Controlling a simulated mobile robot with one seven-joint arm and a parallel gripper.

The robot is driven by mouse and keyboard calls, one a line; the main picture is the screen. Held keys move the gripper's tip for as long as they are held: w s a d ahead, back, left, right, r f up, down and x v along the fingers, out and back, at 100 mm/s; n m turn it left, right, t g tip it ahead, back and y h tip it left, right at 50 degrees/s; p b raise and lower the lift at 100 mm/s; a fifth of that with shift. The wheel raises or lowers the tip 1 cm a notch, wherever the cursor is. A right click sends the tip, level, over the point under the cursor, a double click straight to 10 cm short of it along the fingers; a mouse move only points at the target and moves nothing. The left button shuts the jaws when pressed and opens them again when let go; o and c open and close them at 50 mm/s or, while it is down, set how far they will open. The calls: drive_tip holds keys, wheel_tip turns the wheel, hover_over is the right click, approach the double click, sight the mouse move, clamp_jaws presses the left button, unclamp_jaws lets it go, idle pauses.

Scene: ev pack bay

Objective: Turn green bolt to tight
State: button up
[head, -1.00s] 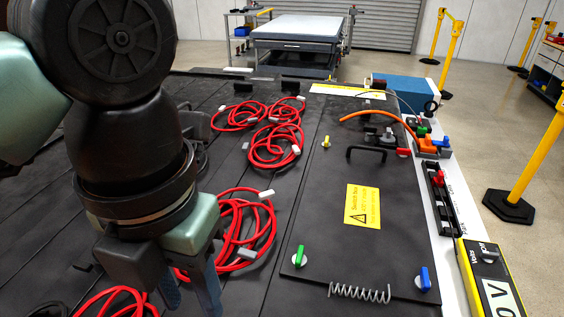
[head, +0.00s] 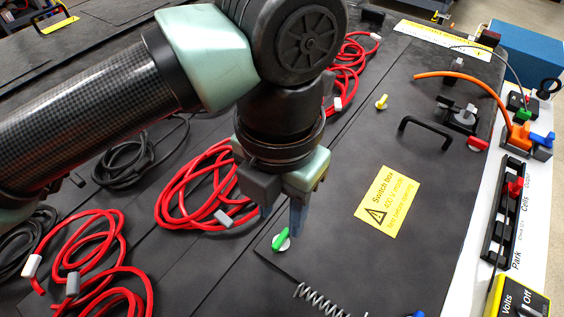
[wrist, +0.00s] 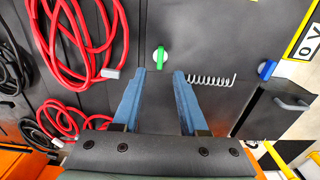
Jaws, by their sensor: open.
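The green bolt (head: 281,239) has a green bar handle on a pale round base. It sits at the near left corner of the dark switch box lid (head: 345,262). In the wrist view the green bolt (wrist: 161,56) lies just beyond the gap between my fingertips, its bar pointing along the fingers. My gripper (head: 296,228) is over the bolt's area in the head view, fingers pointing down. The wrist view shows my gripper (wrist: 160,73) open, with two blue fingers apart and nothing between them. I cannot tell the height left above the bolt.
A coiled spring (head: 318,298) lies at the lid's near edge. A blue bolt (wrist: 266,69) and a yellow bolt (head: 381,102) are at other places on the lid. A black handle (head: 426,130) stands up from it. Red cables (head: 190,195) lie to the left.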

sight(282, 238)
wheel_tip(282, 238, down, 6)
drive_tip(key=shift+d+f+p, duration=0.1)
drive_tip(key=shift+f+p, duration=0.15)
drive_tip(key=shift+p, duration=0.05)
clamp_jaws()
